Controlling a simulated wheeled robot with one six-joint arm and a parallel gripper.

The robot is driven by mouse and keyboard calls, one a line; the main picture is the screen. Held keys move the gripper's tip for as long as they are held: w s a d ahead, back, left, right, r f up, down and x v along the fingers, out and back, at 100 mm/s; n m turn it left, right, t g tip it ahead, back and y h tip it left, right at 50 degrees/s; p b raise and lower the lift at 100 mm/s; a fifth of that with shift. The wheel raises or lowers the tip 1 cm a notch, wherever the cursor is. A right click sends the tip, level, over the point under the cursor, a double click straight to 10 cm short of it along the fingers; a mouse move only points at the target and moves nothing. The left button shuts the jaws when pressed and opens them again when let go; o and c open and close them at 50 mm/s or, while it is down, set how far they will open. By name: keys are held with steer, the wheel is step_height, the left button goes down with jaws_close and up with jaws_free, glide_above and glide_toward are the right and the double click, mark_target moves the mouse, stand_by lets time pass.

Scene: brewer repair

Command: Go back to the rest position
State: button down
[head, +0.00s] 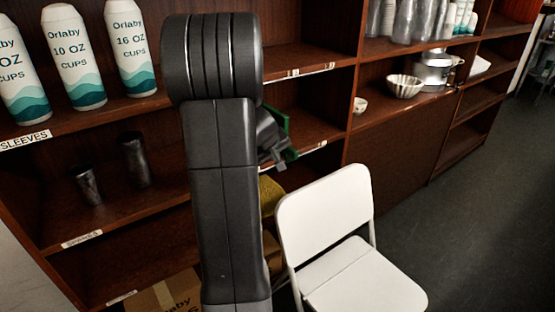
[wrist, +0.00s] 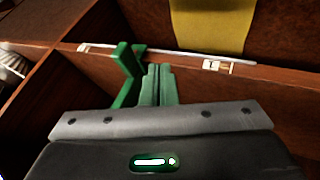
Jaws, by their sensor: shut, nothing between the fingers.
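My gripper (wrist: 155,83) has green fingers, which lie close together with nothing between them in the wrist view. Behind them is a wooden shelf edge with a small label (wrist: 218,66). In the head view my dark arm stands upright in front of the shelves. Only a little of the green gripper (head: 287,135) shows past the arm's right side, near the middle shelves. Its fingertips are mostly hidden there.
A white folding chair (head: 330,215) stands right of my arm, close to the shelves. Cup sleeves (head: 75,60) stand on the upper left shelf, and two dark cylinders (head: 135,160) stand below. A bowl (head: 404,86) sits on the right shelf. Open floor (head: 470,200) lies at right.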

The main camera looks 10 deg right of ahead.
steer(key=v, duration=0.6)
steer(key=shift+f, duration=0.1)
